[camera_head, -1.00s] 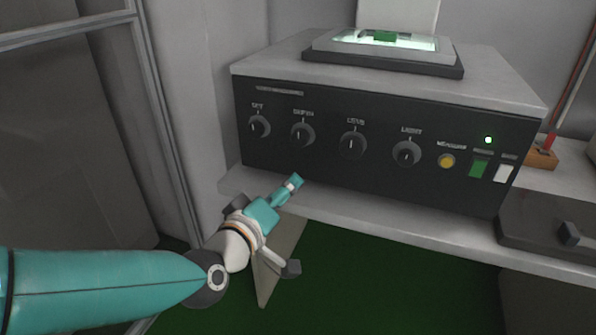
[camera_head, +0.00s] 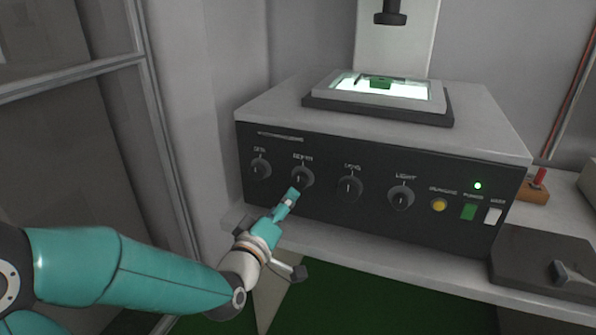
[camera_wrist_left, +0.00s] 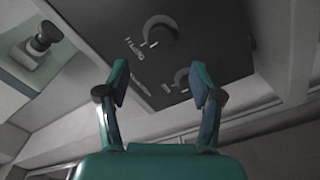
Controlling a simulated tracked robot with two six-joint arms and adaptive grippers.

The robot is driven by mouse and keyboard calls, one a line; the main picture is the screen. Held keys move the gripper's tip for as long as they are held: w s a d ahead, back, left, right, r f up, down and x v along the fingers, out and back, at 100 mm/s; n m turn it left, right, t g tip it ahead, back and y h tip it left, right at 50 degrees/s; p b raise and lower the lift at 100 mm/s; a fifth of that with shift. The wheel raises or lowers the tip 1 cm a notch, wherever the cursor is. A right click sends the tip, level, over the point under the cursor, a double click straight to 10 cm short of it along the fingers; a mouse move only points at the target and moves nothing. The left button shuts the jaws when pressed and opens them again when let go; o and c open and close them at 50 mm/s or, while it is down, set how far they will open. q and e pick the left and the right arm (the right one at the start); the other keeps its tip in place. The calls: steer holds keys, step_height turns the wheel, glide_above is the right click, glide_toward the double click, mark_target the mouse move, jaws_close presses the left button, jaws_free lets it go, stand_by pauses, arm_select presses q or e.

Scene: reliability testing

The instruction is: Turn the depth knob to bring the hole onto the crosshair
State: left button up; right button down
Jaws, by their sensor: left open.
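The depth knob (camera_head: 303,178) is the second dark round dial from the left on the black front panel (camera_head: 330,209). Its white pointer mark looks about upright. My left gripper (camera_head: 291,194) is just below and in front of it, its tip overlapping the knob's lower edge in the head view. In the left wrist view the two fingers (camera_wrist_left: 160,80) are spread and empty; a knob that looks like the depth knob (camera_wrist_left: 160,33) is beyond them. A green piece (camera_head: 376,82) lies on the lit stage; I cannot make out the hole or crosshair. My right gripper is out of view.
The leftmost knob (camera_head: 260,168) is close to my gripper and also shows in the left wrist view (camera_wrist_left: 182,80). The lens knob (camera_head: 350,188), light knob (camera_head: 401,197) and yellow button (camera_head: 439,205) are further right. A bench ledge (camera_head: 350,248) runs below the panel.

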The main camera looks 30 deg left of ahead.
mark_target(299, 184)
arm_select(q)
steer(key=x, duration=0.9)
steer(key=shift+w+f+p, duration=0.15)
steer(key=shift+w+p, duration=0.05)
steer(key=shift+p, duration=0.15)
steer(key=shift+c, duration=0.3)
steer(key=c, duration=1.1)
